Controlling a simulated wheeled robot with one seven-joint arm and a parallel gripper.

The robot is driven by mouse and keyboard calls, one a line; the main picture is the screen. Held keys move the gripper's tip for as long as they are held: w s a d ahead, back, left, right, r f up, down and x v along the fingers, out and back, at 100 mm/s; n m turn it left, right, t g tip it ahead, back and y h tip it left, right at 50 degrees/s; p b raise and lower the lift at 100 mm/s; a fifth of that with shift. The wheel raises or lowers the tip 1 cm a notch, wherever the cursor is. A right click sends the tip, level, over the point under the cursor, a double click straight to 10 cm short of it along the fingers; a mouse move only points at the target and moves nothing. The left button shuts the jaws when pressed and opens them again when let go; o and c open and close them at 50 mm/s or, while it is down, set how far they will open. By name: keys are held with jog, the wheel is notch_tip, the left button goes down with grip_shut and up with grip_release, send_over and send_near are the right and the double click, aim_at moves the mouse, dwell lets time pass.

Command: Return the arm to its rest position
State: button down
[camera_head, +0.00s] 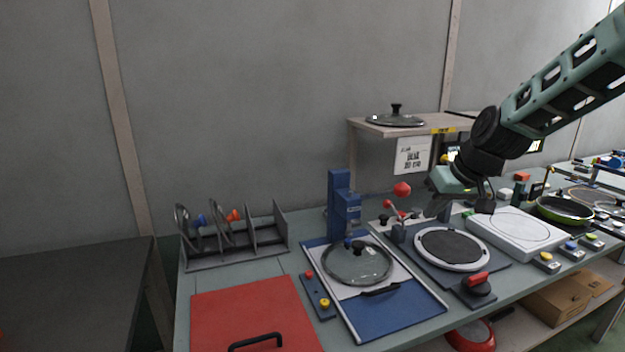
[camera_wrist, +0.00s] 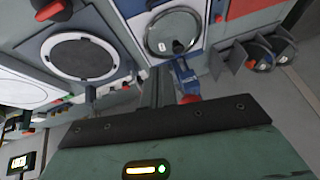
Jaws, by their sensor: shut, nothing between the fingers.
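My arm reaches in from the upper right in the head view. My gripper (camera_head: 437,211) points down above the back of the workbench, near the round turntable plate (camera_head: 450,249). It is shut and empty. In the wrist view its fingers (camera_wrist: 157,78) are together, with the bench beyond them. A glass lid with a black knob (camera_head: 357,263) lies on the blue and white board (camera_head: 405,311), left of my gripper. The lid also shows in the wrist view (camera_wrist: 174,33).
A blue post (camera_head: 340,205) and red-knobbed levers (camera_head: 402,189) stand near my gripper. A raised shelf (camera_head: 365,127) holds another lid (camera_head: 396,119). A rack with lids (camera_head: 237,257) and a red panel (camera_head: 250,315) are at left. A white plate unit (camera_head: 515,234) and green-rimmed pan (camera_head: 564,210) are right.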

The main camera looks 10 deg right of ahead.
jog(key=s+a+f+n+g, duration=0.1)
jog(key=s+a, duration=0.2)
jog(key=a, duration=0.2)
jog(key=s+a+n+g, duration=0.1)
jog(key=s+a, duration=0.3)
jog(key=a, duration=0.2)
jog(key=s+a+f+n+g+h, duration=0.1)
jog(key=s+a, duration=0.4)
jog(key=s, duration=0.7)
jog(key=s+a+f+n+g, duration=0.2)
jog(key=s+a, duration=0.3)
jog(key=s, duration=0.8)
jog(key=shift+f+n+h, duration=0.15)
jog(key=shift+n+h, duration=0.25)
jog(key=shift+n, duration=0.3)
